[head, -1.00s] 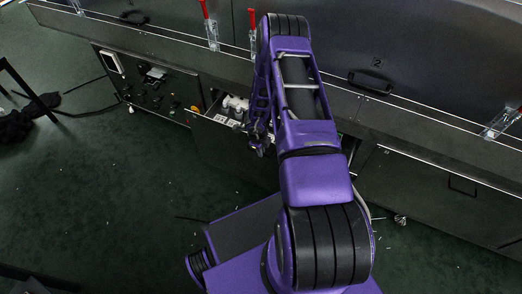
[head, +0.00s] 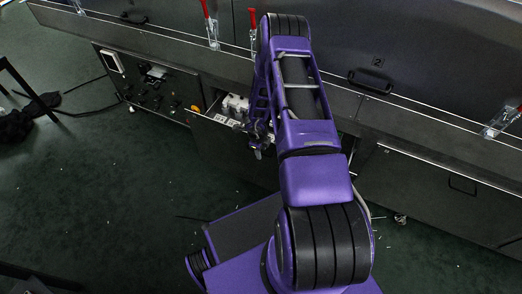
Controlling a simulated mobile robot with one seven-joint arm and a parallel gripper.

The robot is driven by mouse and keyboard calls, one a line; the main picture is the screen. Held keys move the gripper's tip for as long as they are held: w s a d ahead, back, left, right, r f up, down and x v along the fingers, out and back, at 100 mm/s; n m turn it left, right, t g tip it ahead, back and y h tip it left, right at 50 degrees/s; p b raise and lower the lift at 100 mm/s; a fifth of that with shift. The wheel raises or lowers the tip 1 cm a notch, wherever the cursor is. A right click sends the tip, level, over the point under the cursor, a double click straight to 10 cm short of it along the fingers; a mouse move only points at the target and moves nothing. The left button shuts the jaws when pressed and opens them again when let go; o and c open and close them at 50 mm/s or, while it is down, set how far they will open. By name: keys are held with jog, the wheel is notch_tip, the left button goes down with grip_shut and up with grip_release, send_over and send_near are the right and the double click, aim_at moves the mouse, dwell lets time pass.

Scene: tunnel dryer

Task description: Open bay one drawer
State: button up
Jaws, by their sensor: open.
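The bay one drawer (head: 222,148) appears to be the dark drawer low in the machine's front, left of my arm. It stands pulled out from the cabinet, with its top open. White items (head: 233,107) show inside it. My gripper (head: 261,147) is at the drawer's front edge on the right and is open. My arm hides the drawer's right part, and the handle cannot be made out. I cannot tell whether the fingers touch the drawer.
A control panel (head: 148,84) with an orange knob is left of the drawer. A closed panel (head: 447,193) with a handle is at the right. Red-handled clamps (head: 209,25) stand along the ledge above. Dark green floor (head: 110,200) in front at left is clear apart from small scraps.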

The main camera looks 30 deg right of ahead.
notch_tip(320, 180, up, 17)
jog(key=s+a+p, duration=0.2)
jog(key=p, duration=0.2)
jog(key=shift+a+p, duration=0.3)
jog(key=shift+p, duration=0.05)
